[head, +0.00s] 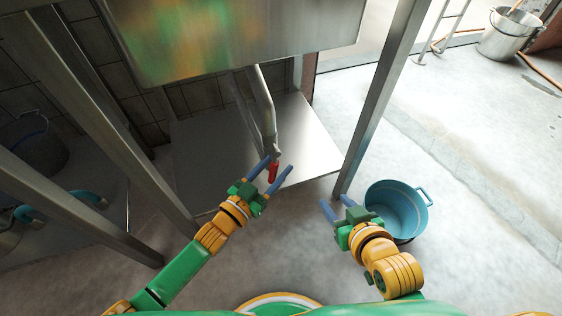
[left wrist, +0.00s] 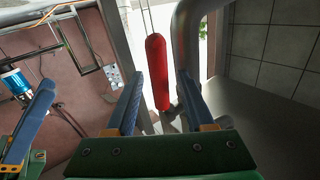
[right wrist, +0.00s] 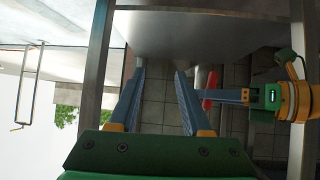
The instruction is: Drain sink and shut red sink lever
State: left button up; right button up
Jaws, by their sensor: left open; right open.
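The steel sink (head: 250,35) is at the top of the head view, with a drain pipe (head: 262,100) running down beneath it. The red lever (head: 273,172) is at the pipe's lower end. It also shows in the left wrist view (left wrist: 157,72) beside the grey pipe, and in the right wrist view (right wrist: 209,90). My left gripper (head: 279,166) is open, its fingers reaching to either side of the lever; contact cannot be told. My right gripper (head: 336,201) is open and empty near a steel leg, to the right of the lever. The sink's inside is hidden.
A steel shelf (head: 215,160) lies under the sink. A steel leg (head: 383,90) stands between the shelf and a blue pot (head: 411,207) on the floor. A metal bucket (head: 504,40) stands far right. The concrete floor at right is mostly clear.

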pick_arm(q)
jog(key=shift+b+x, duration=0.45)
jog(key=shift+x, duration=0.8)
pick_arm(e)
jog(key=w+a+r+t+y, duration=0.1)
jog(key=w+r+t, duration=0.2)
jog(key=r, duration=0.3)
jog(key=shift+w+a+r+t, duration=0.35)
jog(key=shift+r+t, duration=0.05)
jog(key=shift+t, duration=0.2)
pick_arm(q)
grip_shut()
